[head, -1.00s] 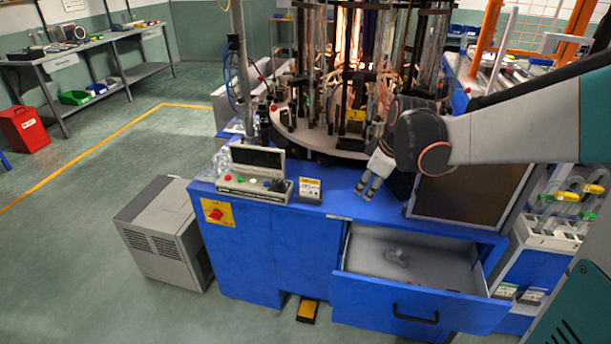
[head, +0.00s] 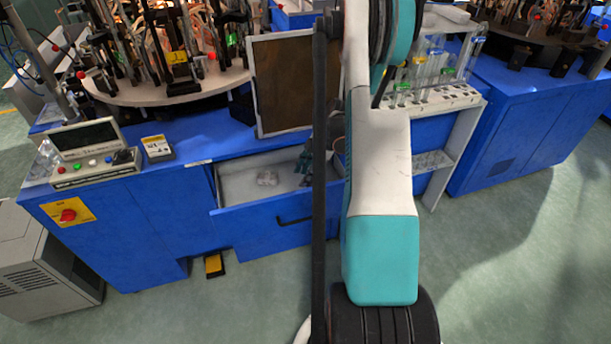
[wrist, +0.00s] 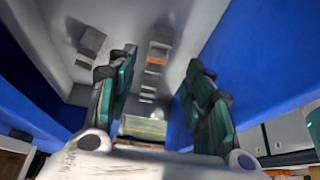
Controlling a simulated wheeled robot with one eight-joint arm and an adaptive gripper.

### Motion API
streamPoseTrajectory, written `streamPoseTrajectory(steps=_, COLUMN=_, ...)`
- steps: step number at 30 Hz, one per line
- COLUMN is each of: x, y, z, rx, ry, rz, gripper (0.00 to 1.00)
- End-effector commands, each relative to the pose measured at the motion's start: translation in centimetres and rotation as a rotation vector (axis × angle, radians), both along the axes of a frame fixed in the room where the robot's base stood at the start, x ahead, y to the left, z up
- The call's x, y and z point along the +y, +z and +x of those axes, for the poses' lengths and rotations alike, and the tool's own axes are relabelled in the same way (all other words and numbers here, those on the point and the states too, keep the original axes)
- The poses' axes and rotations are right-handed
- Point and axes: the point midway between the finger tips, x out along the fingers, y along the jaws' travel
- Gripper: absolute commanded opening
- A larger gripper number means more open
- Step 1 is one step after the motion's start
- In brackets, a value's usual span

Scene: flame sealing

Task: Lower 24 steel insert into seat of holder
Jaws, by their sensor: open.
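The open drawer (head: 235,184) of the blue bench has a light grey floor, with a small grey piece (head: 268,178) on it. In the wrist view, a grey block (wrist: 91,41) lies at the upper left and a row of grey parts (wrist: 158,55) with a small orange mark runs down the middle. I cannot tell which of these is the insert or the holder.
A dark panel (head: 283,82) stands on the bench behind the drawer. A control box (head: 93,152) and a rotary machine (head: 165,90) are to the left. A rack of glass parts (head: 435,92) is to the right. Blue drawer walls flank the gripper closely.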

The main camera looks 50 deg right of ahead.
Motion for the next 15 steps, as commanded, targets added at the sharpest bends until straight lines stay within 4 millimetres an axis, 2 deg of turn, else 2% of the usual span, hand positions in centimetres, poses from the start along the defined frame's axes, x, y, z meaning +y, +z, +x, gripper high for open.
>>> streamPoseTrajectory(steps=5, x=0.2, y=-0.9, z=0.1, rx=-0.001, ry=0.003, rz=0.001, gripper=0.47)
streamPoseTrajectory(steps=15, x=1.5, y=-4.1, z=0.9, rx=0.0, ry=0.001, rz=0.001, gripper=0.47)
